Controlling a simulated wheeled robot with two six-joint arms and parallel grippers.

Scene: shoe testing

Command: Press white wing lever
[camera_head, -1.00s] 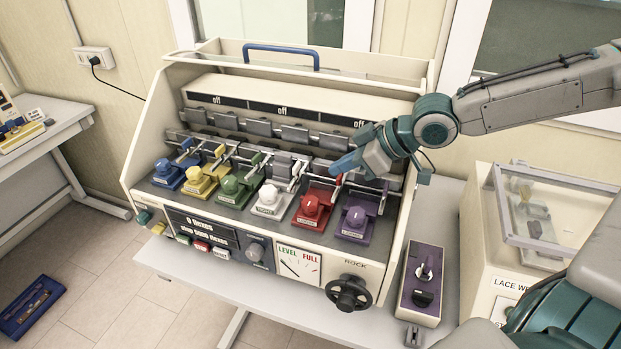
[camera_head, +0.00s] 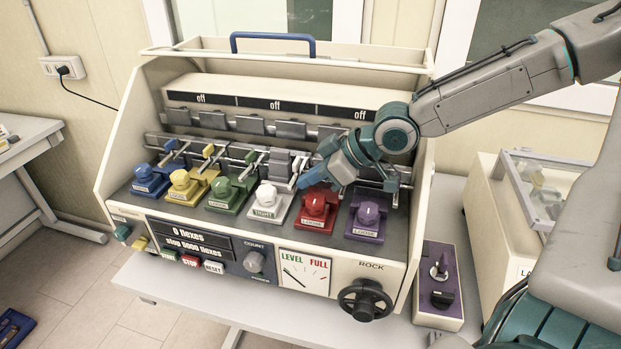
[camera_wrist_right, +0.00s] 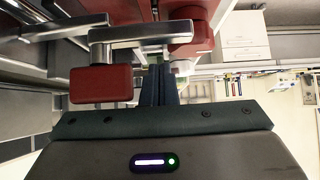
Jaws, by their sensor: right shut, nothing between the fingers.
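The white wing lever (camera_head: 296,168) stands on the machine behind the white knob (camera_head: 267,198), whose label reads "TIGHT". My right gripper (camera_head: 307,180) is shut and empty, with its blue fingertips just right of the white lever and above the red knob (camera_head: 317,200). I cannot tell whether the tips touch the lever. In the right wrist view, the shut fingers (camera_wrist_right: 160,88) point at the machine, close beside a red lever block (camera_wrist_right: 100,84) on a metal arm. The white lever is not clear in that view. My left gripper is not in view.
Blue (camera_head: 149,178), yellow (camera_head: 183,184) and green (camera_head: 225,190) knobs stand to the left, and a purple knob (camera_head: 367,214) to the right. A black handwheel (camera_head: 364,300) is at the machine's front. A purple-topped box (camera_head: 440,280) stands beside the machine.

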